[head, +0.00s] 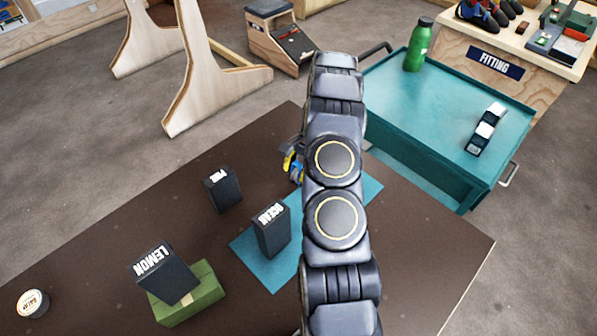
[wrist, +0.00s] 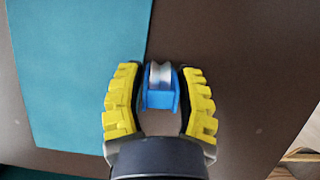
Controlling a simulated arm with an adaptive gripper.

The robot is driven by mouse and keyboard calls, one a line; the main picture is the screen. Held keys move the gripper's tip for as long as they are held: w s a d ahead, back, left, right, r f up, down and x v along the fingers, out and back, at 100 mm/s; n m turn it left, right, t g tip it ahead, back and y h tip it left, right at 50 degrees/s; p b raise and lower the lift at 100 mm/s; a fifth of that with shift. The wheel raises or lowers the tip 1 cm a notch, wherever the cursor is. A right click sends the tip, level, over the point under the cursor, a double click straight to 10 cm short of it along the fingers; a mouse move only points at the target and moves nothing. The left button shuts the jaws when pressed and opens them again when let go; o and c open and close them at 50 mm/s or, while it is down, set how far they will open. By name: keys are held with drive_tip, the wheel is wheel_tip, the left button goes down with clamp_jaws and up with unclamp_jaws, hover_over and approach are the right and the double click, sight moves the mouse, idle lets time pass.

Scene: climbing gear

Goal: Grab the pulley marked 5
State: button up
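A blue pulley (wrist: 161,96) with a pale metal wheel lies between the two yellow-and-black fingers of my gripper (wrist: 161,75) in the wrist view. The pulley nearly fills the space between the fingertips. I cannot tell whether the fingers touch it or stand slightly apart. No number can be read on the pulley. In the head view my arm hides most of the gripper; only a bit of yellow and blue shows at its left side (head: 293,166), low over the dark table.
The dark table (head: 110,225) holds a teal mat (head: 252,262), black boxes marked OCEAN (head: 272,232), PINE (head: 222,191) and LEMON (head: 165,272), a green block (head: 190,296) under LEMON, and a round tin (head: 33,303). A teal cart (head: 440,95) stands behind at right.

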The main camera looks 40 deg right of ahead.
clamp_jaws()
